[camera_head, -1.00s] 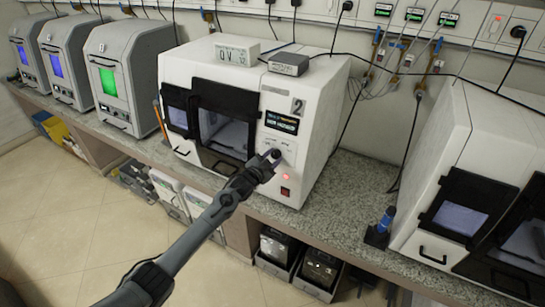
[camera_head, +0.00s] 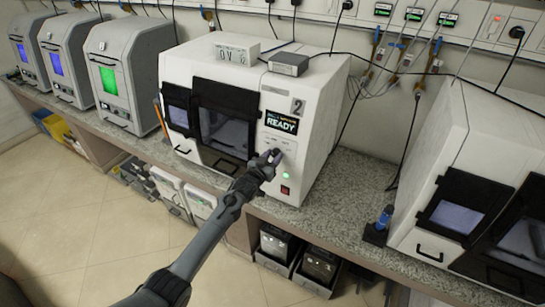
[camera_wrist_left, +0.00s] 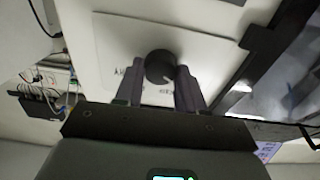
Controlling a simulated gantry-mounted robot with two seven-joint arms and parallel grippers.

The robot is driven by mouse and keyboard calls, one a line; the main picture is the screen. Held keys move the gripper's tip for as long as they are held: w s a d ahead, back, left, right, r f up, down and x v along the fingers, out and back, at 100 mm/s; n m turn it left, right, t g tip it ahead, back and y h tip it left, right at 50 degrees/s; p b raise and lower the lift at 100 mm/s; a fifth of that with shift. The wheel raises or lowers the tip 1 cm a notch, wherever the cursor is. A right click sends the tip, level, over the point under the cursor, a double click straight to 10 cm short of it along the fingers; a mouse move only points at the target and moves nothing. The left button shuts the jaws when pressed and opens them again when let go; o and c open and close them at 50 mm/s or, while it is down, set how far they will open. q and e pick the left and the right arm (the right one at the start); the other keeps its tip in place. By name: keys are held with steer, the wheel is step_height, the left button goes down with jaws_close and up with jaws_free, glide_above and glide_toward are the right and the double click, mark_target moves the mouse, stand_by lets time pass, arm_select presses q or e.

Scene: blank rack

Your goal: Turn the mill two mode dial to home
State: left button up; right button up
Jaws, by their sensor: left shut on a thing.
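Mill two (camera_head: 313,124) is the white machine with a "2" on its front, standing on the counter. Its small screen (camera_head: 282,122) reads "READY", and a green light (camera_head: 286,175) glows below the dial. The mode dial is a round black knob, clear in the left wrist view (camera_wrist_left: 160,67) on a pale panel with small labels too blurred to read. My left gripper (camera_head: 270,158) is at the dial. In the left wrist view its two fingers (camera_wrist_left: 161,82) stand on either side of the knob, shut on it. The right gripper is not in view.
A red switch (camera_head: 285,190) sits below the light. Two small boxes (camera_head: 288,64) lie on top of the mill. Another white machine (camera_head: 457,150) stands to the right, with a blue-topped item (camera_head: 384,219) beside it. Speckled counter (camera_head: 345,200) is clear between the machines.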

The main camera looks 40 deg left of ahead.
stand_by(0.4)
arm_select(q)
steer(key=o, duration=1)
steer(key=shift+o, duration=0.2)
steer(key=shift+s+d, duration=0.1)
steer(key=shift+s, duration=0.3)
steer(key=s+d, duration=0.1)
steer(key=s, duration=0.9)
steer(key=shift+d+r, duration=0.25)
steer(key=shift+d, duration=0.05)
